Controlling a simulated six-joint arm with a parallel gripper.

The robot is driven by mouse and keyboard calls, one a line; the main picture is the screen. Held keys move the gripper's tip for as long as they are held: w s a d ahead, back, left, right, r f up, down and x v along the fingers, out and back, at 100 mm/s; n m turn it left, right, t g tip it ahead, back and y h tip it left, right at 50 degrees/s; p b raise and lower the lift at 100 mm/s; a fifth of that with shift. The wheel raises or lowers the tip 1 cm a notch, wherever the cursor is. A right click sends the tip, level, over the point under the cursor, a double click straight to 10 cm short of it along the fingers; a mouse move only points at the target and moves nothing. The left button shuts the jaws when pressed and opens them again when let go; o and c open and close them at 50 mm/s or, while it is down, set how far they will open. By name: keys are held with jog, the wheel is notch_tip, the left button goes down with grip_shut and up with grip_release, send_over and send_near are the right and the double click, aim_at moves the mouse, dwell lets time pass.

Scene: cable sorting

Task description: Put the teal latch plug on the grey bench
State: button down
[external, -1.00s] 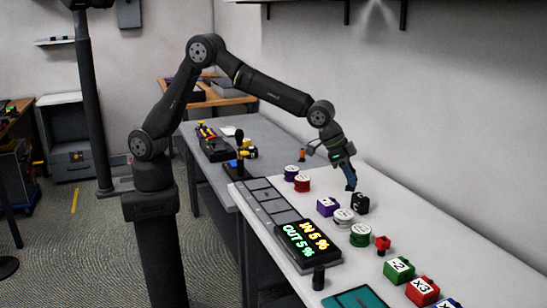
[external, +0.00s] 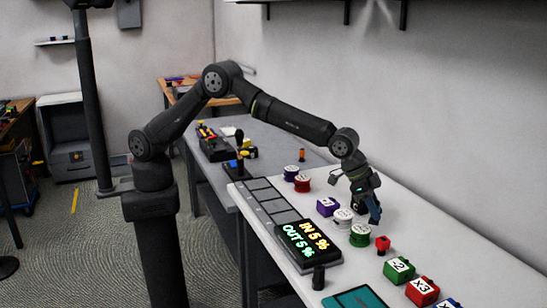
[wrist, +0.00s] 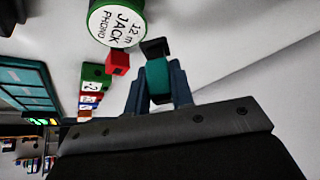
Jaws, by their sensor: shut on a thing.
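My gripper (wrist: 160,88) is shut on the teal latch plug (wrist: 157,72), seen in the wrist view as a teal body with a dark end sticking out past the fingers. In the external view my gripper (external: 374,212) hangs over the white bench (external: 440,240), by the back row of spools; the plug is too small to make out there. The grey bench (external: 282,143) stands farther back and to the left, beyond the white bench's far end.
A green-rimmed spool (wrist: 117,20) and a red block (wrist: 118,62) lie near the plug. Purple, white and red spools, numbered blocks (external: 399,269) and a lit display panel (external: 305,243) occupy the white bench. Black devices (external: 212,145) and an orange piece (external: 302,155) stand on the grey bench.

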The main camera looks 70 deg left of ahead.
jog(key=shift+w+a+f, duration=0.1)
jog(key=shift+w+f, duration=0.15)
jog(key=shift+w, duration=0.2)
jog(key=shift+w+a+f, duration=0.1)
jog(key=shift+w+f, duration=0.15)
jog(key=shift+w, duration=0.2)
jog(key=shift+f, duration=2)
jog(key=shift+f, duration=0.1)
jog(key=shift+f, duration=0.1)
jog(key=c, duration=1.5)
grip_release()
jog(key=shift+c, duration=0.2)
